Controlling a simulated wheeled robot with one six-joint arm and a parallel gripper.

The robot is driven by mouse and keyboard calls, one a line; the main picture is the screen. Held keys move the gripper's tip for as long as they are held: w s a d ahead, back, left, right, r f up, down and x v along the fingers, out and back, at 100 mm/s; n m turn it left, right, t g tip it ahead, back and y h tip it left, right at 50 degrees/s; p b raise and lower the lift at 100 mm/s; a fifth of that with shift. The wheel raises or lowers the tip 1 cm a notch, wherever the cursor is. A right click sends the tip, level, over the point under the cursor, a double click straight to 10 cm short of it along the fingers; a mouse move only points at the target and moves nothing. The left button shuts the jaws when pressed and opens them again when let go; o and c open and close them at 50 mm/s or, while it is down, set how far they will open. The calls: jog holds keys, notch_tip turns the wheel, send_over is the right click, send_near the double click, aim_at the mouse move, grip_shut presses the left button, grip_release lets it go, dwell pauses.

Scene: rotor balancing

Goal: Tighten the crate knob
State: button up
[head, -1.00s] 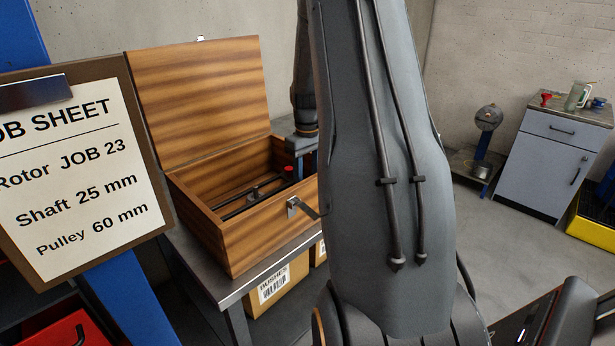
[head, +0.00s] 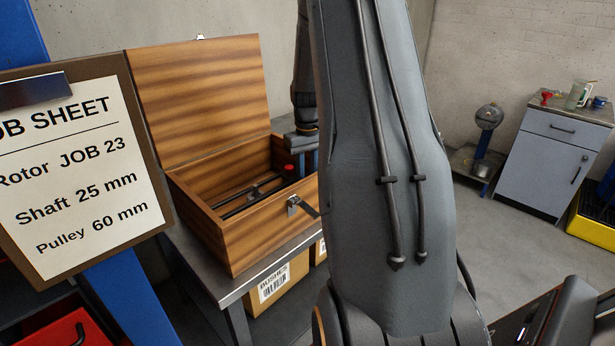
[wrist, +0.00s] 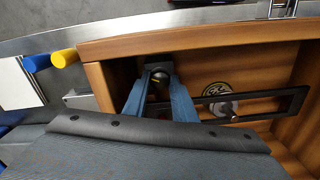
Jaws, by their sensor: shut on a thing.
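The open wooden crate (head: 245,228) stands on a metal bench, its lid tilted back. It also shows in the wrist view (wrist: 200,45). In the head view my gripper (head: 308,160) is at the crate's right end, partly hidden by my arm. The knob cannot be made out clearly there. A dark clamp frame (wrist: 250,102) runs along inside the crate.
A red piece (head: 290,168) shows beside my gripper. A metal latch (head: 294,205) is on the crate's front. A job sheet board (head: 85,165) stands at left. A cardboard box (head: 272,282) is below the bench. A grey cabinet (head: 558,165) stands far right, with open floor before it.

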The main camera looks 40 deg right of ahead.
jog(key=m, duration=0.4)
jog(key=shift+m, duration=0.3)
jog(key=m, duration=0.3)
jog(key=shift+m+b, duration=0.3)
jog(key=m, duration=0.7)
jog(key=shift+b, duration=0.4)
jog(key=m, duration=0.3)
jog(key=shift+r+m, duration=0.1)
jog(key=shift+m, duration=0.3)
jog(key=m+b, duration=0.1)
jog(key=m, duration=0.3)
jog(key=shift+m, duration=0.3)
jog(key=m, duration=0.3)
jog(key=shift+m+b, duration=0.3)
jog(key=shift+m, duration=1.6)
jog(key=shift+b, duration=0.3)
jog(key=o, duration=1)
